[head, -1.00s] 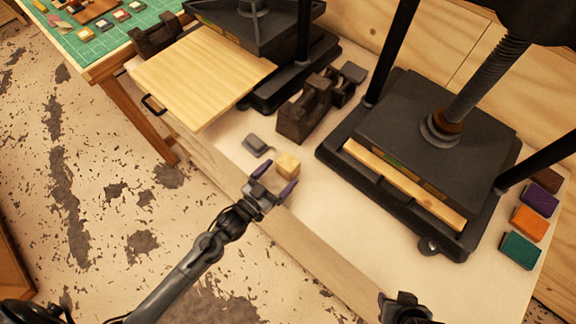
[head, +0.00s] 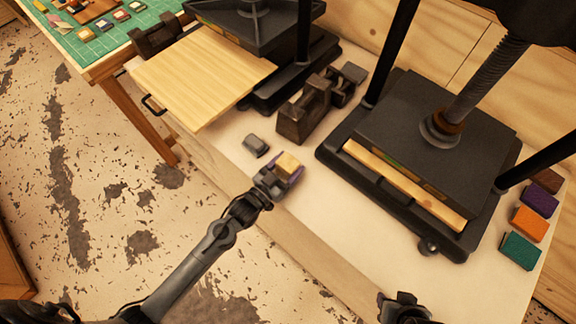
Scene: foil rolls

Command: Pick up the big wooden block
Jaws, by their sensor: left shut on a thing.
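My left gripper (head: 284,172) reaches in from the lower left. Its purple-tipped fingers are on either side of the block and shut on it. The lower part of the block is hidden by the gripper. Whether the block is clear of the bench I cannot tell. My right gripper (head: 402,308) shows only in part at the bottom edge, and its fingers are not clear.
A small grey block (head: 255,146) lies left of the wooden block. A wooden board (head: 200,75) sits at the left press.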

